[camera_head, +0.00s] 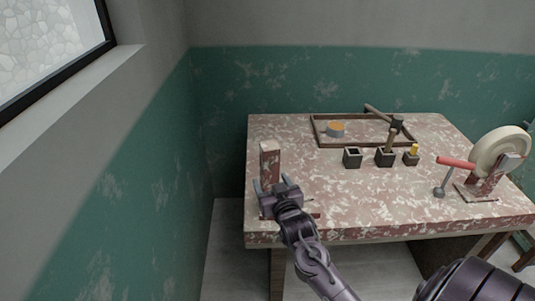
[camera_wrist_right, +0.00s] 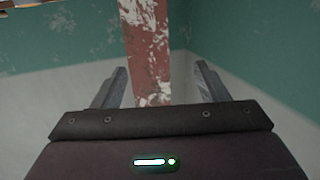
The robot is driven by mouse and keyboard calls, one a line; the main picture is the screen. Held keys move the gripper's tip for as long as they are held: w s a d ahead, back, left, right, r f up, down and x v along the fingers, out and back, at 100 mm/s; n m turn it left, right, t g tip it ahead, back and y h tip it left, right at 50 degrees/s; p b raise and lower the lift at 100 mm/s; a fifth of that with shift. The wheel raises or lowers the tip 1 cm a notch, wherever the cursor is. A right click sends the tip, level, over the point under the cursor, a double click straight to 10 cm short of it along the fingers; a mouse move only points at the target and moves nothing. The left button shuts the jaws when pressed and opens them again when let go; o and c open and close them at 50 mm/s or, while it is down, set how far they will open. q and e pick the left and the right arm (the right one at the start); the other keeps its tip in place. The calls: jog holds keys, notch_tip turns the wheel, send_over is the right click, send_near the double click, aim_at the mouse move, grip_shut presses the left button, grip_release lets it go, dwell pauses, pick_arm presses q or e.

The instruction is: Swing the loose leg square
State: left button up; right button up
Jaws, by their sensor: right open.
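A worn red-and-white upright piece (camera_head: 270,158), likely the loose leg, stands at the left end of the worktable (camera_head: 340,195). A flat red strip (camera_head: 314,215) shows low beside my right gripper, partly hidden by it. My right gripper (camera_head: 272,182) is open, just in front of the upright piece. In the right wrist view a red-and-white length (camera_wrist_right: 147,50) runs down between the open fingers (camera_wrist_right: 162,72), clear of both. I cannot tell whether it is fully within their reach. My left gripper is not in view.
A pale wheel (camera_head: 498,152) and a red-handled tool (camera_head: 455,162) are at right. The table's middle is clear.

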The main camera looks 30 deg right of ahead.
aim_at(269, 156)
jog(key=shift+m+t+h, duration=0.3)
jog(key=shift+t+h, duration=0.1)
jog(key=shift+t, duration=0.3)
jog(key=r, duration=0.1)
jog(key=d+r, duration=0.1)
jog(key=r, duration=0.2)
jog(key=shift+w+d, duration=0.2)
jog(key=shift+w, duration=0.05)
jog(key=x, duration=0.6)
jog(key=shift+w+r+p, duration=0.1)
jog(key=shift+p, duration=0.25)
jog(key=shift+w+d, duration=0.25)
jog(key=shift+w, duration=0.45)
